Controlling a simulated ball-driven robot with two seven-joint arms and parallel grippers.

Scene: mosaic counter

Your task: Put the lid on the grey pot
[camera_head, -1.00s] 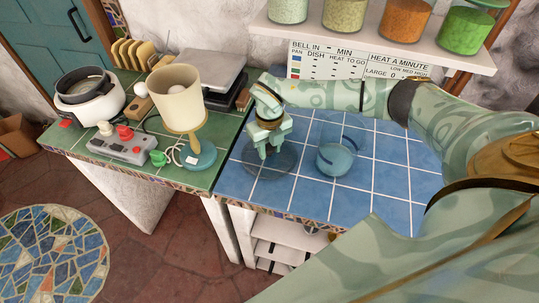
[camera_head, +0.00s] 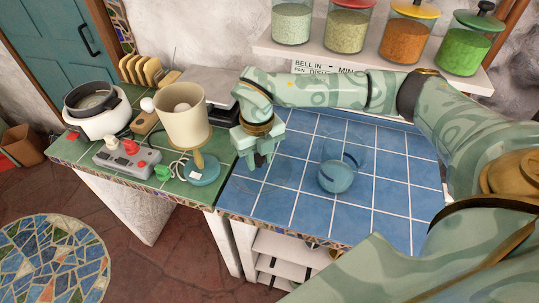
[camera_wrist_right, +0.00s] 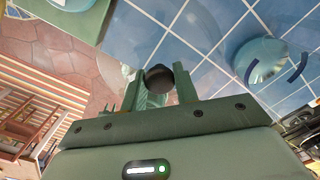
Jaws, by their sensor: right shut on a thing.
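My right gripper (camera_head: 259,160) is over the left part of the blue tiled counter, beside the lamp's foot. It is shut on the black knob (camera_wrist_right: 158,78) of the lid, seen between the fingers in the right wrist view. The lid's clear glass disc (camera_head: 268,180) shows only faintly below the fingers; its height above the tiles is hard to judge. A dark grey pot (camera_head: 91,97) sits in a white round cooker at the far left, on the green counter, well apart from the gripper. My left gripper is not in view.
A cream lamp (camera_head: 183,122) with a blue foot stands between gripper and pot. A grey power strip (camera_head: 127,157) with plugs, a toast rack (camera_head: 140,68) and a scale (camera_head: 205,85) are near.

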